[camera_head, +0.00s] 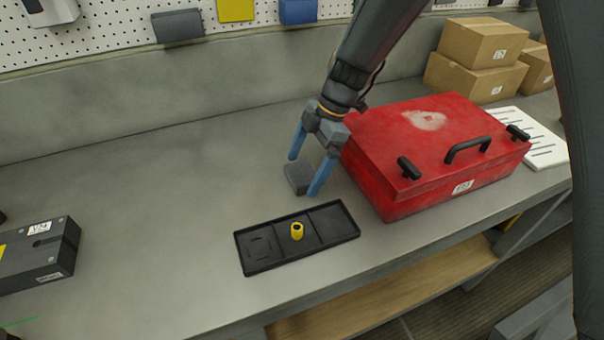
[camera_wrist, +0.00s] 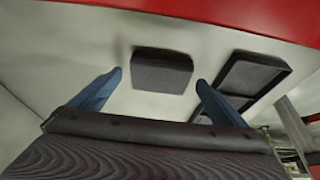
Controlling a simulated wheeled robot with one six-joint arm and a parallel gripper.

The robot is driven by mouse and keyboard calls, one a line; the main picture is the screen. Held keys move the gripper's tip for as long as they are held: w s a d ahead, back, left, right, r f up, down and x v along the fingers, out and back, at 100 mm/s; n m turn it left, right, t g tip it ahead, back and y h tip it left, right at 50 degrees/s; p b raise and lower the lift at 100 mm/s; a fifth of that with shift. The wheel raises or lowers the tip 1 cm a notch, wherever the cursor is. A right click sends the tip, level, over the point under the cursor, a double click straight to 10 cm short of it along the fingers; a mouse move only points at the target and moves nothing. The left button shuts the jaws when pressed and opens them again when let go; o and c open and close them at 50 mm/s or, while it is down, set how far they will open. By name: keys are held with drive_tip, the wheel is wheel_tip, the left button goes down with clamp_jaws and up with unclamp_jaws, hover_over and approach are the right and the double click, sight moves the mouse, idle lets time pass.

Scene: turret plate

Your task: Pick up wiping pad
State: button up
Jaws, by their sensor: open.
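The wiping pad looks like a small dark grey block (camera_head: 298,177) on the bench, left of the red case. My gripper (camera_head: 304,178) is open above it, with one blue finger on each side of the pad in the head view. In the wrist view the pad (camera_wrist: 162,70) lies ahead of and between the two fingertips (camera_wrist: 158,78), with clear gaps on both sides. I see no finger touching it. The pad's underside is hidden.
A red case (camera_head: 430,150) with black latches stands close right of my gripper. A black tray (camera_head: 345,237) holding a yellow cylinder (camera_head: 297,231) lies in front. A dark box (camera_head: 40,255) is at far left. The bench between is clear.

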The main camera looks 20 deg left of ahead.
sight(305, 171)
drive_tip(key=c, duration=1.1)
drive_tip(key=shift+r, duration=0.1)
wheel_tip(305, 171, up, 10)
drive_tip(key=b, duration=0.3)
